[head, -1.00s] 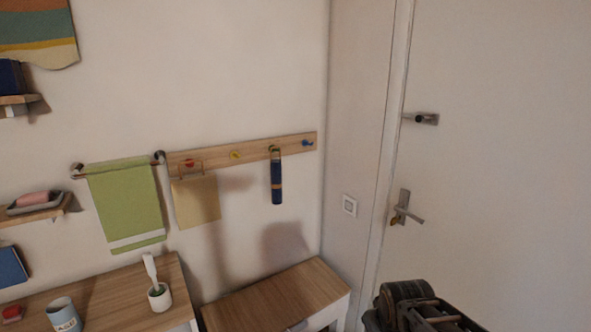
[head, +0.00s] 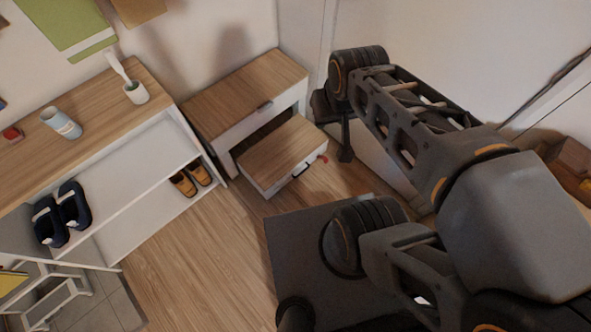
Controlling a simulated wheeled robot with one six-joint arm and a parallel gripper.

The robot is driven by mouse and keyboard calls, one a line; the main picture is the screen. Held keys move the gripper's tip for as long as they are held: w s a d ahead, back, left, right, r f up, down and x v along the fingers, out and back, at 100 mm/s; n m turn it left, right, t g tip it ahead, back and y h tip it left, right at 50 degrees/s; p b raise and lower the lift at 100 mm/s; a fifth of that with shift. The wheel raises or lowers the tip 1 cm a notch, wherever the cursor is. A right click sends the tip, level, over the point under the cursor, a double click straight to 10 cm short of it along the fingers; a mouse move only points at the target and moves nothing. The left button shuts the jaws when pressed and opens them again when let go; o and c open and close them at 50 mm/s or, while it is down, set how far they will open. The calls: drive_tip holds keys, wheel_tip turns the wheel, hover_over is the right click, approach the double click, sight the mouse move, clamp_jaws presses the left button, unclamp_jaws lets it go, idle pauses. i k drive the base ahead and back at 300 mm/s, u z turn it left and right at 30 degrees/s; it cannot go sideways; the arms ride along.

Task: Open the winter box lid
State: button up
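No box in view carries a readable winter label. A white cabinet with a wooden top (head: 245,88) stands at the wall, with a small handle on its front and a dark opening below. A lower white box with a flat wooden top (head: 284,152) juts out in front of that opening. I cannot tell which of the two is the winter box; both tops lie flat. My gripper (head: 345,152) seems to be the dark piece hanging below my wrist, right of the lower box and apart from it in the picture. Its fingers are too small and dark to read.
A shoe shelf (head: 145,90) on the left holds a mug (head: 61,123), a brush cup (head: 136,92), dark shoes (head: 75,205) and tan shoes (head: 184,183). A white folding stool (head: 62,297) stands lower left. A grey mat (head: 300,245) lies before the lower box. Wooden floor between is clear.

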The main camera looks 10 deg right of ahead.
sight(267, 161)
drive_tip(key=k, duration=1.1)
drive_tip(key=u, duration=0.85)
drive_tip(key=i, duration=1)
drive_tip(key=z, duration=0.75)
drive_tip(key=i, duration=0.5)
drive_tip(key=z, duration=0.5)
